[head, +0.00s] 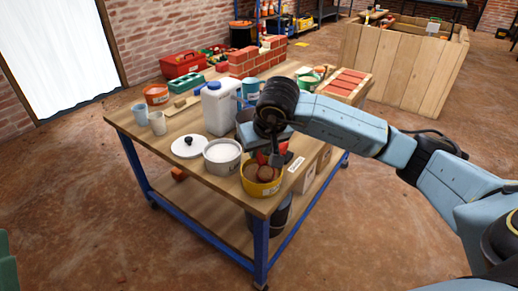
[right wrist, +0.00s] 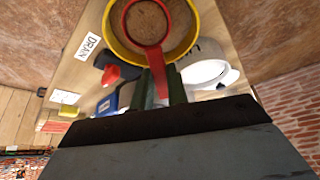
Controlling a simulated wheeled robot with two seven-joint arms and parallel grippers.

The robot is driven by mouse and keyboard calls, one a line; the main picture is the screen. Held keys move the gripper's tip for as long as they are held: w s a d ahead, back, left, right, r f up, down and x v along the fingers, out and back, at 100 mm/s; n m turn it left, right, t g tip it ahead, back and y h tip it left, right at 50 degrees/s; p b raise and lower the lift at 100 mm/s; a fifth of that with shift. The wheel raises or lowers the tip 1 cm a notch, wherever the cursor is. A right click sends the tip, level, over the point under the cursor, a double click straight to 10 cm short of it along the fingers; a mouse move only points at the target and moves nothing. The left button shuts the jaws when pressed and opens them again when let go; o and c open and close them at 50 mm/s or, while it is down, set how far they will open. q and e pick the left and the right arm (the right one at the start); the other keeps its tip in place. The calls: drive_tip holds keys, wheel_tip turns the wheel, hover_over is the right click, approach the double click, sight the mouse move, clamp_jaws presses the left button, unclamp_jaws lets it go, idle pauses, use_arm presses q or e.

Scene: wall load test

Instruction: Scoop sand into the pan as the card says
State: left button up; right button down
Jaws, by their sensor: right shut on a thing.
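A yellow tub (head: 262,188) of brown sand stands at the table's near corner; its rim (right wrist: 112,40) also shows in the right wrist view. My right gripper (head: 277,160) is above the tub, shut on the handle of a red scoop (right wrist: 157,62). The scoop's round bowl lies within the tub's outline and looks brown inside; I cannot tell its height or fill. A grey-white pot (head: 222,166) with white contents stands left of the tub. A white card (right wrist: 87,46) with black letters lies beside the tub. Which vessel is the pan is unclear. My left gripper is out of view.
A white lid (head: 188,147) with a black knob and a white jug (head: 218,112) stand near the pot. Cups (head: 157,123) are at the left edge. A brick wall piece (head: 258,60) and a red toolbox (head: 183,65) stand at the back. The table is crowded.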

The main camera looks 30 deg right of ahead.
sight(258, 155)
drive_tip(key=shift+r, duration=0.1)
drive_tip(key=shift+r+p, duration=1.85)
drive_tip(key=shift+r, duration=0.65)
drive_tip(key=shift+a, duration=0.1)
